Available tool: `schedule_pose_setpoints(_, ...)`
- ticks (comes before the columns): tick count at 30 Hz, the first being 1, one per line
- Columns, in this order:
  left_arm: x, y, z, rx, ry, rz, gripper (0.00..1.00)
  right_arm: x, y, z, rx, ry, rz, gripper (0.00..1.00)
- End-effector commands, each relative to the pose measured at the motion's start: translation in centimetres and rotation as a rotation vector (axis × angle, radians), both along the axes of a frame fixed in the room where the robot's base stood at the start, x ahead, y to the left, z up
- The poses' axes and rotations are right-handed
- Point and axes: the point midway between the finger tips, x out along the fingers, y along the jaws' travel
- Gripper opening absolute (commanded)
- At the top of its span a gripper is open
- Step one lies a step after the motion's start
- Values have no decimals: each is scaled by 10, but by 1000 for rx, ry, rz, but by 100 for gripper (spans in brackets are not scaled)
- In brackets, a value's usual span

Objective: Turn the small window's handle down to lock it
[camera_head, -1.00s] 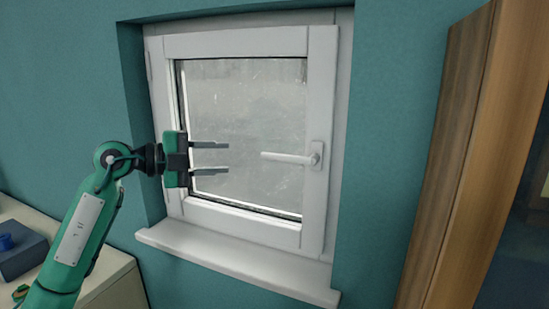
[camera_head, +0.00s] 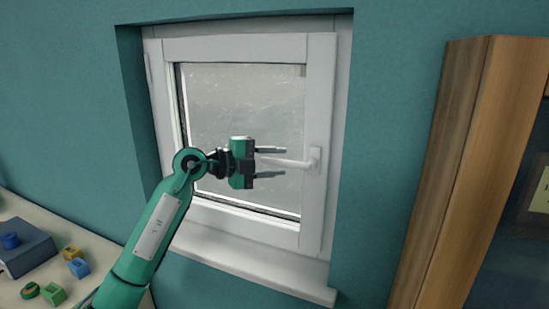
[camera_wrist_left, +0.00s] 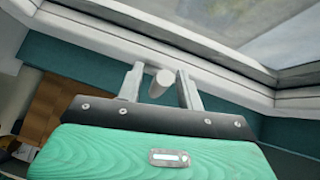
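The small window (camera_head: 318,90) has a white frame and is set in a teal wall. Its white handle (camera_head: 296,162) points left, about horizontal, from a base plate on the right side of the frame. My left gripper (camera_head: 270,162) is open, its two fingers above and below the handle's free end in the head view. In the left wrist view the handle's rounded end (camera_wrist_left: 162,82) shows between the two fingers, with gaps beside it. My right gripper is not in view.
A white sill (camera_head: 265,262) juts out below the window. A wooden cabinet (camera_head: 470,180) stands at the right. A low surface at the left holds a blue-grey box (camera_head: 25,250) and several small coloured blocks (camera_head: 78,268).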

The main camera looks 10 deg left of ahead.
Motion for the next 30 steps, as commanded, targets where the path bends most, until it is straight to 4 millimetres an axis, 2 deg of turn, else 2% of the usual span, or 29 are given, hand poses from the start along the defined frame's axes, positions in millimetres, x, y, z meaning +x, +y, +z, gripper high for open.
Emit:
schedule_pose_setpoints(8, 1, -1, -1, 0, 0, 0, 37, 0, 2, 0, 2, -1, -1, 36)
schedule_pose_setpoints(14, 1, -1, 0, 0, 0, 0, 0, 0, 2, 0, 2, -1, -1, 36)
schedule_pose_setpoints(23, 1, -1, -1, -9, 2, 0, 0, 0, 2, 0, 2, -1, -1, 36)
schedule_pose_setpoints(30, 0, -2, -10, -88, 19, -1, 0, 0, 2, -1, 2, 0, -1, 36)
